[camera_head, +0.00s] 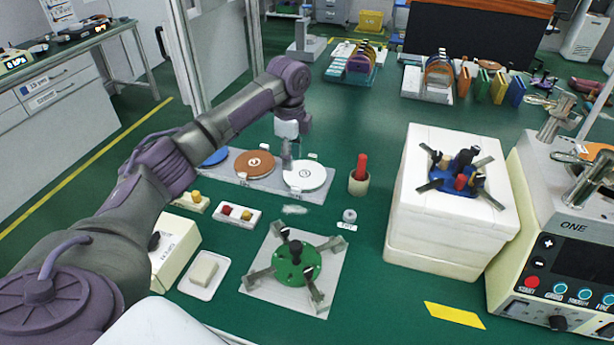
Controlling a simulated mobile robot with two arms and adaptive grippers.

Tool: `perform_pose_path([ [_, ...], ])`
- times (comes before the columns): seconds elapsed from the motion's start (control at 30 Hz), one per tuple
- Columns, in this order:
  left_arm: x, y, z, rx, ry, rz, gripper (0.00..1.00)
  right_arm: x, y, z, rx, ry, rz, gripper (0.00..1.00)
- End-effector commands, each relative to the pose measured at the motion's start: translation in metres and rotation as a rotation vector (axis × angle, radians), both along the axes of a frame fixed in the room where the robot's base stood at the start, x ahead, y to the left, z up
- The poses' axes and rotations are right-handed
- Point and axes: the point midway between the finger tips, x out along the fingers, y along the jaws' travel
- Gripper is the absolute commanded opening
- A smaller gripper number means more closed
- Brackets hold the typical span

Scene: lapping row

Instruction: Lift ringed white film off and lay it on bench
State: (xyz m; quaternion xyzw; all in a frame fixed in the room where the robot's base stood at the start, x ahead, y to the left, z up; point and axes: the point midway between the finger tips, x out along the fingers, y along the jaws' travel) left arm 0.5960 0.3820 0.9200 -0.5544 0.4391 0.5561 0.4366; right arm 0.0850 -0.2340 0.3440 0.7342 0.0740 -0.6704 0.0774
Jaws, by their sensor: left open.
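A white round film (305,176) with a ringed mark at its middle lies at the right end of a grey tray (232,179). A brown disc (255,164) lies in the middle of that tray and a blue one (215,157) at its left, partly hidden by my arm. My left gripper (286,165) is open and points down at the left edge of the white film. Its fingers are small and partly blurred here, and I cannot tell whether they touch the film. The bench (390,125) is a green surface. My right gripper is out of view.
A red-handled tool stands in a beige cup (359,184) right of the film. A green four-armed fixture (296,263) sits on a grey plate in front. A white block stack (440,220) and a control machine (560,260) stand right.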

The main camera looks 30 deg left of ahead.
Motion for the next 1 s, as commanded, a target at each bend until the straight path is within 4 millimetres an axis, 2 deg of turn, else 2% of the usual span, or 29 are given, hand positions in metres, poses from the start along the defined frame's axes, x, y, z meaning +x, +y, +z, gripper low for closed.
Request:
perform_pose_path([
  [0.1,0.0,-0.001,-0.023,0.001,0.001,0.0,0.45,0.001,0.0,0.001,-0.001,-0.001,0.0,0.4],
  [0.43,0.0,-0.004,-0.051,0.001,-0.001,-0.001,0.45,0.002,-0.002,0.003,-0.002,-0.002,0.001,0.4],
  [0.7,0.001,-0.01,-0.089,0.001,-0.002,0.001,0.45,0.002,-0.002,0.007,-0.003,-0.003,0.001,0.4],
  [1.0,0.001,-0.01,-0.094,0.002,-0.004,0.0,0.45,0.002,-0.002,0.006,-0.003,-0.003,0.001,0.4],
])
